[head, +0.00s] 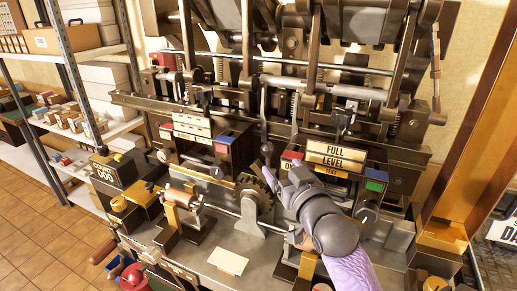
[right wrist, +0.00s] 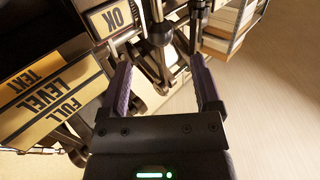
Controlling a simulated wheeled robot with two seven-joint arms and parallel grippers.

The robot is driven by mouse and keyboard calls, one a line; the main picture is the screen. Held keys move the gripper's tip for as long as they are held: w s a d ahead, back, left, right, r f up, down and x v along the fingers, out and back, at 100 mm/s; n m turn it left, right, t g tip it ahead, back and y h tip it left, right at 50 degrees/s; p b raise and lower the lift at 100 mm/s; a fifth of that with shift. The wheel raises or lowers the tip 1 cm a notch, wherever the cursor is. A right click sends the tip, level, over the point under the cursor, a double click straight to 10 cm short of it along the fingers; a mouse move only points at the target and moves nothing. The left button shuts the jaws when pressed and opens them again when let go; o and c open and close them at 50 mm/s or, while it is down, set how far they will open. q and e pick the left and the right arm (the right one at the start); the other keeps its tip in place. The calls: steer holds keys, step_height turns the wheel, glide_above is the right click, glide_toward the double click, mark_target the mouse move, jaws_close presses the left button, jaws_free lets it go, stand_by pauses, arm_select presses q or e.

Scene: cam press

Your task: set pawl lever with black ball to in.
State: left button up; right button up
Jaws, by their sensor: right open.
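My right gripper (head: 277,172) is in front of the press, beside the toothed wheel (head: 256,192) and left of the FULL LEVEL TEXT plate (head: 336,156). In the right wrist view its two fingers (right wrist: 164,82) are apart, with nothing gripped between them. Dark rods of the press (right wrist: 157,40) show beyond and partly between the fingers. I cannot tell for certain which part is the pawl lever with the black ball, nor its setting; the gripper and arm cover part of that area. My left gripper is not in view.
The press (head: 290,75) fills the back with upright bars and springs. An OK plate (right wrist: 109,20) is near the fingers. A counter box (head: 113,172) and a brass roller (head: 182,197) crowd the bench at left. Shelves (head: 68,60) stand further left; a bronze post (head: 470,130) stands right.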

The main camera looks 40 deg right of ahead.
mark_target(271, 154)
steer(key=x, duration=0.8)
steer(key=shift+w, duration=0.1)
jaws_close()
